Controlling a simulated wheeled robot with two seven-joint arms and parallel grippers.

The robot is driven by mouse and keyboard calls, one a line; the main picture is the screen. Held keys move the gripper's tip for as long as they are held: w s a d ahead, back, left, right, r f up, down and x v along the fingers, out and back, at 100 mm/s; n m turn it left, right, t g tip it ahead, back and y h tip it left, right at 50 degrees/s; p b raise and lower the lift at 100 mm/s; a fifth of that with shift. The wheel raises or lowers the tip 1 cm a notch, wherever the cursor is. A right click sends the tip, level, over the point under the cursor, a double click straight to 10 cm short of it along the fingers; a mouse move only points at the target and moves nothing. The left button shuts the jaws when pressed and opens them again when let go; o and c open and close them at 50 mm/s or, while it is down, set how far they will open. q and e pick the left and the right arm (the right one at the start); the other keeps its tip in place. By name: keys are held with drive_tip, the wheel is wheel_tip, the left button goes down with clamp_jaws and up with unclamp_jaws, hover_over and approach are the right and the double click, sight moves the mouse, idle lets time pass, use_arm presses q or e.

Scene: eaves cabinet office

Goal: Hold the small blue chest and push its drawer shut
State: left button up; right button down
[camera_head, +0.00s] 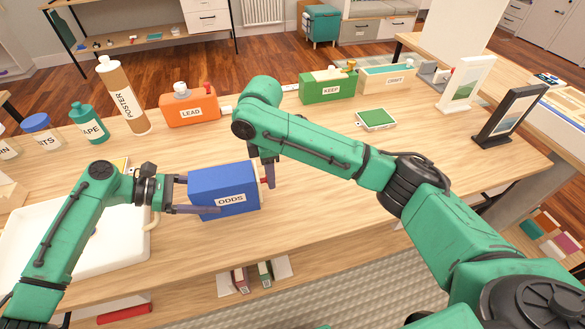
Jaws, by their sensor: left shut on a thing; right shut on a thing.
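The small blue chest (223,190), labelled ODDS, stands on the wooden table in front of me. My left gripper (196,196) reaches it from the left and is shut on its body, with one finger along the front face. My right gripper (268,172) points down at the chest's right end and is shut. A small red knob (265,182) shows between its fingers, at the drawer side. The drawer is mostly hidden by the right gripper and the chest. I cannot tell how far it stands out.
Behind stand an orange LEAD box (190,110), a green KEEP box (328,88) and a poster tube (123,95). A white tray (120,235) lies under my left arm. Picture frames (508,115) stand at the right. The table just right of the chest is clear.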

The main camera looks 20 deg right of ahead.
use_arm(q)
drive_tip(key=shift+d, duration=0.1)
use_arm(e)
drive_tip(key=shift+a, duration=0.4)
drive_tip(key=c, duration=0.6)
unclamp_jaws()
drive_tip(key=shift+d+r, duration=0.1)
wheel_tip(320, 180, up, 12)
drive_tip(key=shift+f, duration=0.1)
